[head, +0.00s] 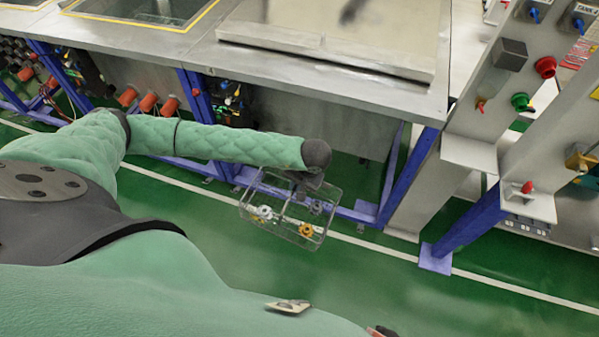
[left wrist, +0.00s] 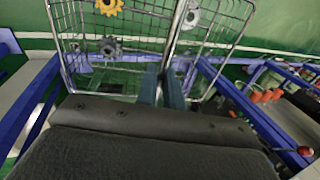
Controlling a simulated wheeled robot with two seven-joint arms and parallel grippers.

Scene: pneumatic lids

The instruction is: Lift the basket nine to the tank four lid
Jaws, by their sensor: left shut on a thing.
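The wire basket (head: 243,211) hangs in the air above the green floor, in front of the tank frame. It holds several gears, among them a yellow gear (head: 306,230) and a white gear (head: 264,212). My left gripper (head: 303,187) is shut on the top of the basket. In the left wrist view, the gripper's fingers (left wrist: 161,88) close on the metal bar across the basket (left wrist: 236,22), with yellow and grey gears inside. A large flat metal lid (head: 330,62) lies on the tank top above the basket. A "TANK 4" label (head: 587,5) shows on the right panel. My right gripper is out of view.
The steel tank edge (head: 300,82) runs above my left arm. Blue frame legs (head: 408,180) stand beyond the basket. A control panel with red and green knobs (head: 522,102) sticks out at the right. Green floor (head: 330,270) is clear in front of the basket.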

